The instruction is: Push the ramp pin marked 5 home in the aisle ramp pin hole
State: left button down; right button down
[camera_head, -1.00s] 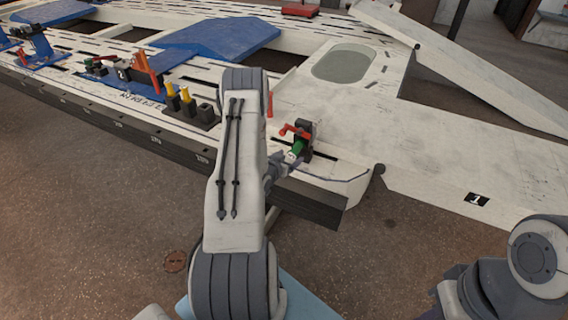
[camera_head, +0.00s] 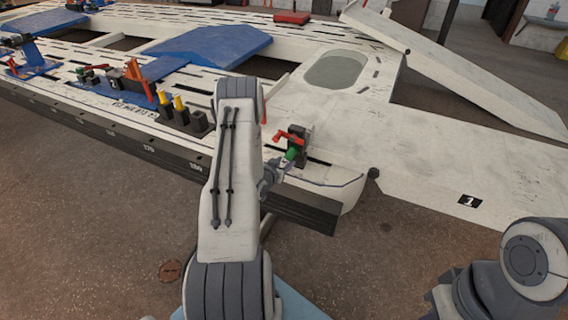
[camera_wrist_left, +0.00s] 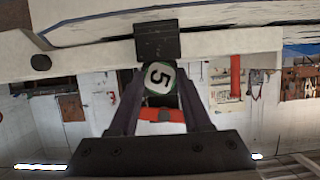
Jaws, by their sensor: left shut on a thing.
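The ramp pin marked 5 (camera_head: 291,154) has a green body and a pale end face with a black 5, which shows in the left wrist view (camera_wrist_left: 159,77). My left gripper (camera_head: 281,163) is shut on it. The pin points at a dark block (camera_head: 301,145) on the white ramp-side deck, which also shows in the left wrist view (camera_wrist_left: 157,40). The pin hole itself is hidden, and I cannot tell how deep the pin sits. A red handle (camera_head: 284,136) stands out from the block. My right gripper is out of view.
The aisle ramp, a white plate marked 1 (camera_head: 469,201), lies to the right of the block. A black holder (camera_head: 190,120) with yellow pins stands on the bench to the left. A blue panel (camera_head: 210,45) lies behind. Open floor lies in front.

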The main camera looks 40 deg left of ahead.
pick_arm(q)
jog(key=shift+c, duration=1.4)
grip_release()
jog(key=p+v, duration=0.2)
jog(key=v, duration=0.8)
jog(key=shift+s, duration=0.2)
